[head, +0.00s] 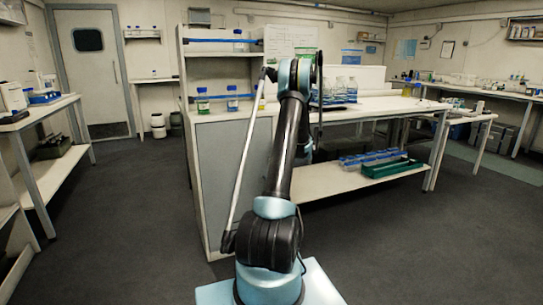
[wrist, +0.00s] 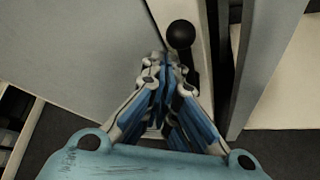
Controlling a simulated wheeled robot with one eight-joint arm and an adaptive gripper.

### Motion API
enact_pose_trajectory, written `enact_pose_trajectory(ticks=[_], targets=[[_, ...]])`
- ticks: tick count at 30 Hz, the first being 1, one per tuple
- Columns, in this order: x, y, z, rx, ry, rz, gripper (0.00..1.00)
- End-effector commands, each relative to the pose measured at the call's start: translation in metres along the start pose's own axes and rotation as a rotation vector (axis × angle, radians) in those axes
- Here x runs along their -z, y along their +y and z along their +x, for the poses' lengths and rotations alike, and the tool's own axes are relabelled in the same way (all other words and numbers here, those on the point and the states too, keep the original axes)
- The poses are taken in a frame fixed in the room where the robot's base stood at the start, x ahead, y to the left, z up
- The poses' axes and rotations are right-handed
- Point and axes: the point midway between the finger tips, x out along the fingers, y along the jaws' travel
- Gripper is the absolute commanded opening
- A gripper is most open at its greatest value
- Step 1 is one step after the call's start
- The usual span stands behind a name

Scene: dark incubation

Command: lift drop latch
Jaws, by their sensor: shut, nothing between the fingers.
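A round black knob (wrist: 181,34) shows in the wrist view, on or in front of a pale upright strip beside a grey panel. A dark part runs down from it, partly hidden by my fingers. I take it for the handle of the drop latch, but the rest of the latch is hidden. My gripper (wrist: 164,62) has its blue and grey fingers shut together, just below and left of the knob. Nothing shows between them. I cannot tell whether they touch the knob or the dark part. In the head view my arm hides the gripper and the latch.
A white-framed cabinet with a grey panel (head: 220,175) stands ahead. Its bench top (head: 400,104) carries bottles and glassware. A green tray (head: 392,168) lies on the shelf below. A long pale bar (head: 246,165) slants beside my arm.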

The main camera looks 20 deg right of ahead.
Motion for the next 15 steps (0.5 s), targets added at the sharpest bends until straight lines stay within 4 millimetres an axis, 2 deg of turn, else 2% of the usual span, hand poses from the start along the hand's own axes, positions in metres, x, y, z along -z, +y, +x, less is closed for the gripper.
enact_pose_trajectory(ticks=[15], targets=[[-0.009,-0.013,-0.006,0.002,-0.001,0.001,0.00]])
